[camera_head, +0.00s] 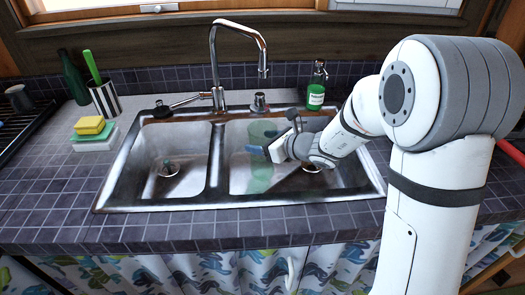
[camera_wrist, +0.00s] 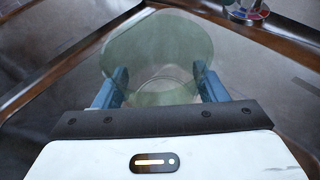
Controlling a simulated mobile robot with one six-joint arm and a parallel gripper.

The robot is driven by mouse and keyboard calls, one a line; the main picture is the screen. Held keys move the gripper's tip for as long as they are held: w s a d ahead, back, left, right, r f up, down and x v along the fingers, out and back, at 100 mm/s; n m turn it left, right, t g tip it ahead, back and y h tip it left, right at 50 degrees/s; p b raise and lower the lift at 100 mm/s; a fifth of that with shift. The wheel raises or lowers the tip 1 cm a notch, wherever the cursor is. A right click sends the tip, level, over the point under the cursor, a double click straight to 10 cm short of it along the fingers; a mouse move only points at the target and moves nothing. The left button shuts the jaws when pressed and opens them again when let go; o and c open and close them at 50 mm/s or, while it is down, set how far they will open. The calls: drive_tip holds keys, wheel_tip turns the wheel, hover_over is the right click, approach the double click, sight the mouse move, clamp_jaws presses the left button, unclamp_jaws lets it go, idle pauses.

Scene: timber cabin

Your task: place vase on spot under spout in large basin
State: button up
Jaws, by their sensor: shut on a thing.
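A translucent green glass vase (camera_head: 262,175) is upright inside the large right basin (camera_head: 345,178). It also shows in the wrist view (camera_wrist: 158,45), between the blue fingers. My gripper (camera_head: 262,150) reaches in from the right and is shut around the vase; it also shows in the wrist view (camera_wrist: 161,85). The metal spout (camera_head: 263,71) hangs well above the vase and appears nearly in line with it in the head view. I cannot tell whether the vase's base touches the basin floor. My fingers and wrist hide part of the vase in the head view.
The smaller left basin (camera_head: 150,175) is empty beyond a divider (camera_head: 217,160). A green soap bottle (camera_head: 316,90) stands behind the large basin. Sponges (camera_head: 90,125), a striped cup (camera_head: 105,99) and a dark green bottle (camera_head: 73,78) stand at left. The front counter is clear.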

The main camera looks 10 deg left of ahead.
drive_tip(key=shift+f, duration=1.45)
drive_tip(key=shift+f+b, duration=0.1)
drive_tip(key=shift+b, duration=0.25)
drive_tip(key=o, duration=1.9)
drive_tip(key=shift+s, duration=0.1)
drive_tip(key=shift+c, duration=0.2)
drive_tip(key=shift+d+r+p, duration=0.1)
drive_tip(key=shift+r+p, duration=0.2)
drive_tip(key=shift+p, duration=0.05)
drive_tip(key=v, duration=1.1)
drive_tip(key=shift+s+d, duration=0.25)
drive_tip(key=shift+d, duration=0.05)
